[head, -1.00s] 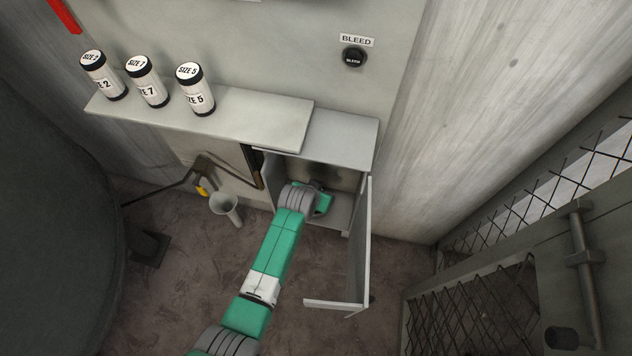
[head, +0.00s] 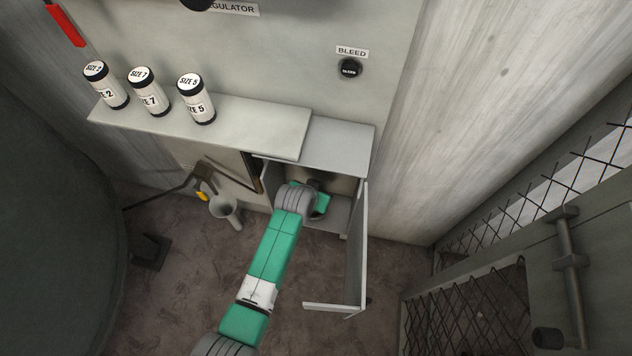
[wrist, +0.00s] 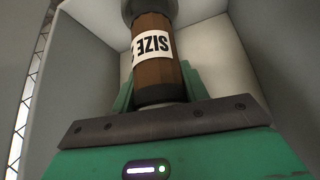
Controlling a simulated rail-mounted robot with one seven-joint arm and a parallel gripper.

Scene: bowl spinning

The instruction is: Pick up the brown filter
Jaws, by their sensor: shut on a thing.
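The brown filter (wrist: 155,72) is an upright brown cylinder with dark ends in the wrist view. Its white label reads SIZE, upside down, with the number cut off. My gripper (wrist: 158,92) has green fingers on both sides of the filter and is shut on it. In the head view my gripper (head: 320,203) is inside the open cabinet (head: 345,150) below the shelf. My own wrist mostly hides the filter there.
The cabinet door (head: 357,250) stands open to the right of my arm. Pale cabinet walls enclose the filter closely. Three white canisters (head: 149,92) stand on the shelf (head: 220,127) above left. A grey funnel-shaped cup (head: 224,209) is left of the cabinet.

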